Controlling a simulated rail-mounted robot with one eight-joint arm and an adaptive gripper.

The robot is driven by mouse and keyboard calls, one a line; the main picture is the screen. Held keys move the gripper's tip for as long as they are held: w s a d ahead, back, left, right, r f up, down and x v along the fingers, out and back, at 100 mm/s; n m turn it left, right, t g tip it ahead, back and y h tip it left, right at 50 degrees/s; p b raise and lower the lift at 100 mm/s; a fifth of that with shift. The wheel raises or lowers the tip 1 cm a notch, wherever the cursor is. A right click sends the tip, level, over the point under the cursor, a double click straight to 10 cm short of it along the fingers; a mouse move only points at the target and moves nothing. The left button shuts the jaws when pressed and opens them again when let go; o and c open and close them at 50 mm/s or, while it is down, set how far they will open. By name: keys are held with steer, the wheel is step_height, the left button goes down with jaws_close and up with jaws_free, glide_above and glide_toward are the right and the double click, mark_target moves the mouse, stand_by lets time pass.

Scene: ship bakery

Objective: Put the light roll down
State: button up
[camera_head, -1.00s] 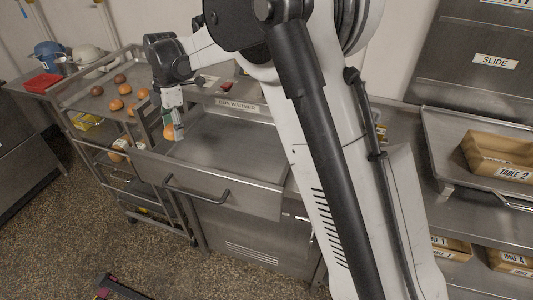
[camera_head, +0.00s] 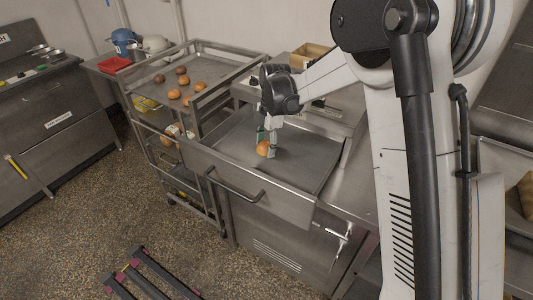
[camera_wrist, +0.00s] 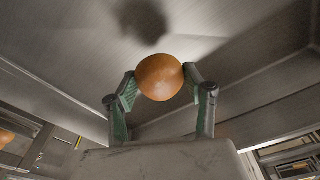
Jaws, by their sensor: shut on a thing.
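My gripper (camera_head: 267,144) is shut on an orange-brown light roll (camera_head: 263,149). It holds the roll over the inside of the open steel drawer (camera_head: 309,166). In the wrist view the roll (camera_wrist: 160,77) sits between the two green-padded fingertips (camera_wrist: 160,84). A round dark shadow lies on the steel surface beyond it, apart from the roll. How high the roll is above the drawer floor is hard to tell.
A wheeled rack (camera_head: 160,72) to the left carries several light and dark rolls (camera_head: 186,88) on its top tray. The drawer's raised walls and front handle (camera_head: 232,192) surround the gripper. The drawer floor around the roll looks bare. An open box (camera_head: 311,55) stands behind.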

mark_target(266, 160)
steer(key=shift+f+p, duration=0.35)
steer(key=shift+f, duration=1.7)
steer(key=shift+f, duration=0.15)
steer(key=o, duration=1)
